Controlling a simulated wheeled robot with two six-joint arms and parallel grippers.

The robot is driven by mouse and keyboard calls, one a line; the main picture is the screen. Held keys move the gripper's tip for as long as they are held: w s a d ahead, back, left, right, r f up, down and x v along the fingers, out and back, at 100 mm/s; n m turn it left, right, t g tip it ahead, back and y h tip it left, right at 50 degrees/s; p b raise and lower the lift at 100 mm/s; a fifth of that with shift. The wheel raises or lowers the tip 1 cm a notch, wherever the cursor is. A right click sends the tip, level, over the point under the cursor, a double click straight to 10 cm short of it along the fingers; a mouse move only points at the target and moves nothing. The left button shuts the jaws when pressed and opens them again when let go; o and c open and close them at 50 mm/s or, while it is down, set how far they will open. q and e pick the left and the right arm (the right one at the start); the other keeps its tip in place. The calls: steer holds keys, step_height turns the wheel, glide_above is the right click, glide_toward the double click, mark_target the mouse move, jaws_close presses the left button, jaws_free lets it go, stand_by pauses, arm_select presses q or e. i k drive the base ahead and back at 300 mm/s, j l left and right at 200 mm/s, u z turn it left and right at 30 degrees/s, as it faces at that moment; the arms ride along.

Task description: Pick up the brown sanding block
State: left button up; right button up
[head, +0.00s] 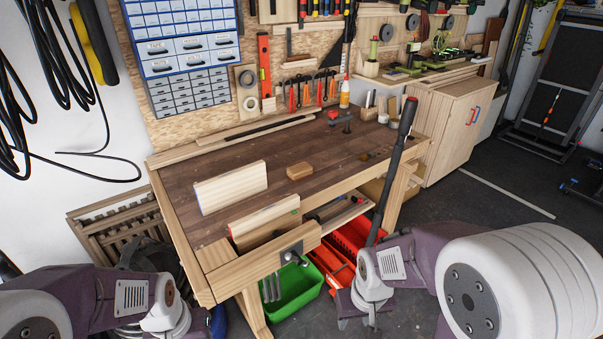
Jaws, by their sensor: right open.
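The brown sanding block (300,171) is a small block lying flat on the dark bench top, near its middle and to the right of a pale board. It is untouched and clear of both arms. My right gripper (357,322) hangs low at the bottom of the head view, in front of and below the bench, well away from the block. It is small and partly hidden by my arm, and it is open. My left arm shows at the bottom left, but its gripper is out of sight.
A pale board (230,188) stands left of the block, with another plank (264,215) in front. A vise (290,252) is at the front edge. A long dark handle (392,175) rises at the bench's right. A green bin (298,287) sits below. Bench top around the block is clear.

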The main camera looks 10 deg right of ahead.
mark_target(296, 172)
steer(key=i+l+u, duration=0.4)
steer(key=l+u, duration=0.2)
steer(key=i+l+u, duration=0.15)
steer(key=l+u, duration=0.2)
steer(key=i+l+u, duration=0.1)
steer(key=l+u, duration=0.5)
steer(key=l, duration=0.2)
steer(key=i+l+u, duration=0.1)
steer(key=l+u, duration=0.2)
steer(key=l, duration=0.15)
